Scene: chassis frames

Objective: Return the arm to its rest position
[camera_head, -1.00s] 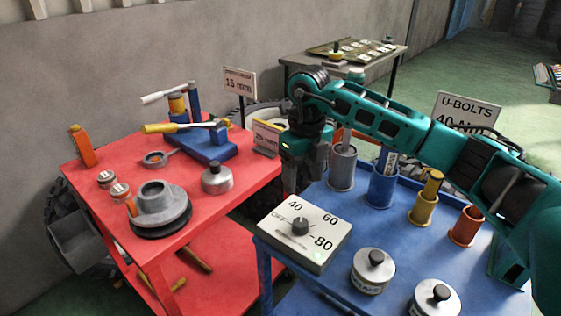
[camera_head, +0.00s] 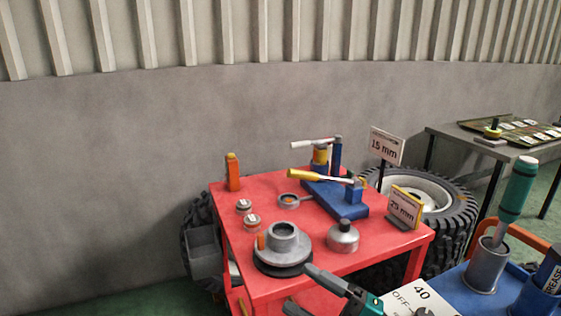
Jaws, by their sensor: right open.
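My right gripper (camera_head: 300,289) shows at the bottom edge, with its dark fingers apart and nothing between them. It points left, in front of the red cart's (camera_head: 290,295) near edge. Only a bit of its teal body shows, and the rest of the right arm is out of frame. My left gripper is not in view.
The red cart carries a grey hub (camera_head: 283,243), a silver lidded pot (camera_head: 342,236), a blue press-like fixture (camera_head: 350,205) and an orange bottle (camera_head: 233,172). The blue cart (camera_head: 462,300) at lower right holds a grey cup (camera_head: 487,266) with a green-handled tool. A tire (camera_head: 455,215) stands behind.

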